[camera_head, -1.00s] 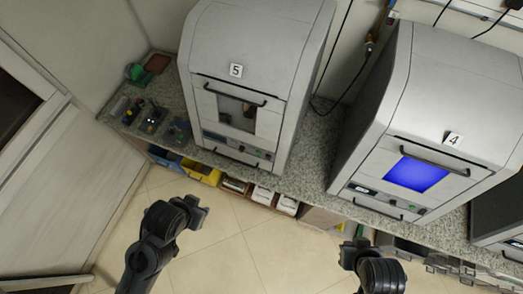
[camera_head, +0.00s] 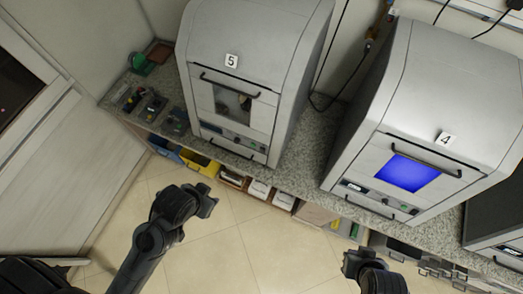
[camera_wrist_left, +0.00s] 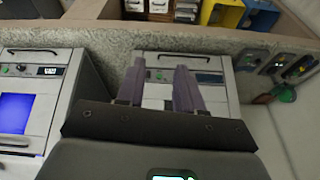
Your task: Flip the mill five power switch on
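Mill five (camera_head: 262,45) is the grey cabinet with the "5" label (camera_head: 231,61) at the upper middle of the head view. Its front has a window, a dark handle and a control strip (camera_head: 235,138) with a small green spot. The power switch is too small to make out. My left gripper (camera_head: 207,204) is in front of and below this mill, apart from it. In the left wrist view, its two fingers (camera_wrist_left: 160,88) stand apart, empty, in front of mill five's front (camera_wrist_left: 219,83), hiding part of it. My right gripper (camera_head: 360,262) is low, below mill four; its fingers are unclear.
Mill four (camera_head: 425,85), with a lit blue window, stands to the right. Both are on a speckled counter (camera_head: 312,140). Small tools (camera_head: 152,108) lie left of mill five. Bins (camera_head: 198,164) sit below the counter. The tiled floor in front is clear.

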